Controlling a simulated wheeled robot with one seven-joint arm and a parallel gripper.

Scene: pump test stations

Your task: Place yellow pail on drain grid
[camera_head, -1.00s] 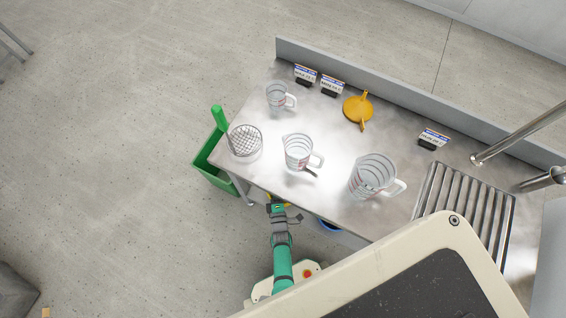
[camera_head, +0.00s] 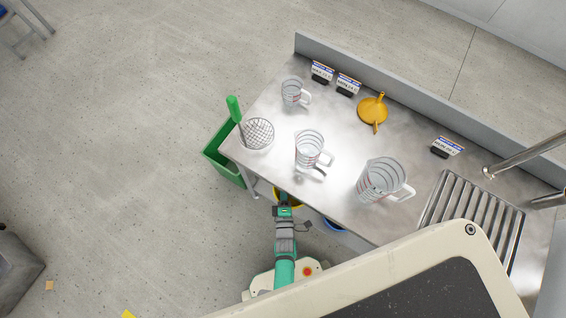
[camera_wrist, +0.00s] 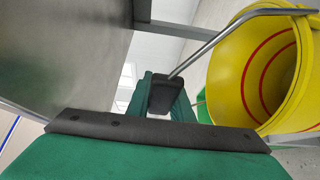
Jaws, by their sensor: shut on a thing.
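The yellow pail (camera_wrist: 255,72) has red rings inside and a grey metal handle (camera_wrist: 212,42). In the wrist view it hangs at the right, tilted in the picture, and my gripper (camera_wrist: 165,95) is shut on its handle. In the head view a bit of the pail (camera_head: 291,199) shows below the table's front edge, partly hidden by my gripper (camera_head: 283,200) and the table. The drain grid (camera_head: 472,215), made of metal bars, is set in the table at the right; my own body covers its lower part.
The steel table (camera_head: 350,140) carries clear jugs (camera_head: 383,180), a wire basket (camera_head: 258,133), an orange funnel (camera_head: 373,108) and label stands (camera_head: 446,148). A green bin (camera_head: 226,165) stands at its left end. A blue pail (camera_head: 333,225) shows under the front edge. Pipes (camera_head: 525,157) rise near the grid.

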